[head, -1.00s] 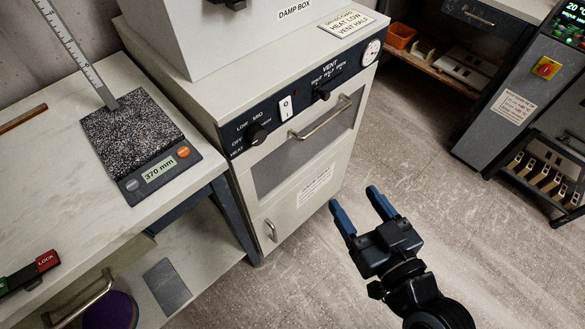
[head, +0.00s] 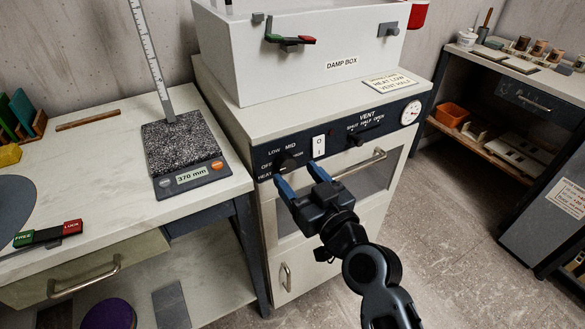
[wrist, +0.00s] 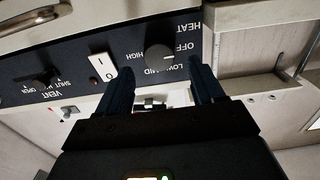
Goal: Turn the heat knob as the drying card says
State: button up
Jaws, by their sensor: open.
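The heat knob (head: 286,161) is a dark round knob on the dryer's dark control strip, with OFF, LOW, MID and HIGH around it. It also shows in the wrist view (wrist: 160,58), where the lettering is upside down. I cannot tell for sure which mark it points to. My gripper (head: 298,175) is open and empty, its blue fingers raised in front of the strip, near the knob. In the wrist view the fingers (wrist: 160,82) lie to either side of the knob's line, apart from it. The drying card (head: 389,82) on the dryer top reads HEAT LOW, VENT HALF.
A white rocker switch (head: 318,146) sits right of the knob, then the vent slider (head: 357,138) and a dial gauge (head: 410,112). A bar handle (head: 362,163) sticks out below the strip. The bench (head: 215,190) stands close on the left.

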aim_at(290, 166)
jog(key=shift+x, duration=1.5)
jog(key=c, duration=1)
jog(key=shift+m, duration=0.4)
jog(key=m, duration=0.5)
jog(key=shift+w+d, duration=0.1)
jog(key=shift+d, duration=0.05)
jog(key=m, duration=0.6)
jog(key=shift+f+p, duration=0.1)
jog(key=shift+p, duration=0.25)
